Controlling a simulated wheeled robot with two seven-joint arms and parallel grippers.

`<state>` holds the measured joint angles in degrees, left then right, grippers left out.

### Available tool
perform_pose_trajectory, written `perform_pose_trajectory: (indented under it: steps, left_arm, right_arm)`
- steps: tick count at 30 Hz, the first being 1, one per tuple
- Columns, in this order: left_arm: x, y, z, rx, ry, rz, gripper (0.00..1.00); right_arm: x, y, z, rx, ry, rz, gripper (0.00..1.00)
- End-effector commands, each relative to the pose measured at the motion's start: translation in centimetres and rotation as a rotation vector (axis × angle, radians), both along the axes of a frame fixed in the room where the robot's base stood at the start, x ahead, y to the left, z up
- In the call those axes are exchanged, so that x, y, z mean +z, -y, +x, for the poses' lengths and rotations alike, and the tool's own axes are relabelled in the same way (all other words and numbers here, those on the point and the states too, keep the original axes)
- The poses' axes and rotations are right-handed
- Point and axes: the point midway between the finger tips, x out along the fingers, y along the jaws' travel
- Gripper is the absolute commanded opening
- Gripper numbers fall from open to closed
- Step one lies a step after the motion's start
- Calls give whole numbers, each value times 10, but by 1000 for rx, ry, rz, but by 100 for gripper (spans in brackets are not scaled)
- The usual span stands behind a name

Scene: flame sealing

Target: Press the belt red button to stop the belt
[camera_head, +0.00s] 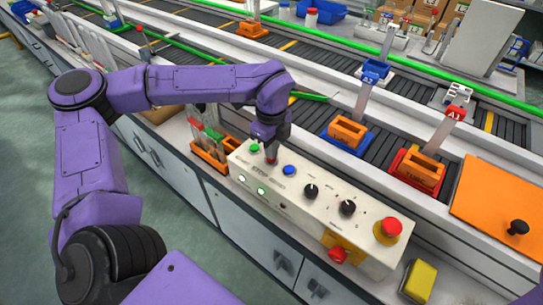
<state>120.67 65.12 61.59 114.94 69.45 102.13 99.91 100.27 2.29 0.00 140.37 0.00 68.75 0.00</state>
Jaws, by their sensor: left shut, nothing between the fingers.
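A white control box (318,217) stands at the front edge of the belt line. A small red button (271,161) shows on its upper left part, between a green button (254,148) and a blue button (289,170). My left gripper (270,152) points down right over the red button, shut and empty, and partly hides it. I cannot tell whether its tips touch the button. A larger red mushroom button (391,227) sits at the box's right end. My right gripper is out of view.
Black knobs (347,208) and lit indicators sit on the box. Orange racks (210,156) stand left of it. A conveyor belt (310,119) with blue and red trays (404,172) runs behind. An orange board (497,200) and a yellow block (419,281) lie at the right.

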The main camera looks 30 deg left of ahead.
Motion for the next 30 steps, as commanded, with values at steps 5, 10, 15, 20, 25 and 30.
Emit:
perform_pose_trajectory:
  steps: [5,10,15,20,25,30]
  left_arm:
    - [-3,0,0,0,0,0,0]
    - [-6,0,0,0,0,0,0]
    - [-6,0,0,0,-1,0,0]
    - [7,0,0,0,1,0,0]
    - [29,0,0,0,1,0,0]
    - [49,0,0,0,1,1,0]
  right_arm:
    - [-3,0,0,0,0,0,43]
    - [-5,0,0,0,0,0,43]
    - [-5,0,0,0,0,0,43]
    - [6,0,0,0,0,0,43]
    - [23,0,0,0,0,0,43]
    - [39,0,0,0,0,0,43]
